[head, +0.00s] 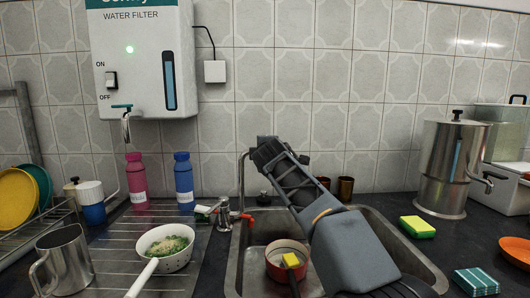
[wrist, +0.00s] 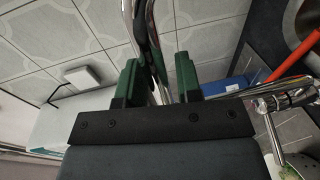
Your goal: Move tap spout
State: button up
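The chrome tap spout (head: 241,172) rises from the tap body at the back edge of the sink and curves over at the top, close to my gripper (head: 258,148). In the wrist view, the shiny spout (wrist: 165,92) passes between the two green fingers of my gripper (wrist: 157,78). The fingers stand apart with the tube in the gap; I see no clear grip on it. The spout's outlet end is hidden behind my gripper in the head view.
The sink (head: 243,268) holds a red-rimmed pan (head: 277,262) with a yellow sponge. A water filter (head: 145,60) hangs above. A steel urn (head: 449,160) stands right.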

jog(key=shift+o, duration=1)
jog(key=shift+d, duration=0.15)
jog(key=shift+r, duration=0.1)
jog(key=s+r+b, duration=0.1)
jog(key=s+r, duration=0.1)
jog(key=s, duration=1.1)
jog(key=shift+s+d, duration=0.2)
jog(key=shift+s, duration=0.1)
jog(key=s+d+f+m+g+h+p, duration=0.15)
jog(key=s+d+m+g+p, duration=0.6)
jog(key=p, duration=0.95)
jog(key=s+d+f+m+g+p, duration=0.2)
jog(key=s+m+p, duration=0.3)
jog(key=s+p, duration=0.1)
jog(key=s+d+f+m+g+p, duration=0.2)
jog(key=s+m+p, duration=0.4)
jog(key=s, duration=0.3)
jog(key=shift+f+g+y+p, duration=0.15)
jog(key=shift+g+y+p, duration=0.3)
jog(key=shift+g+p, duration=0.1)
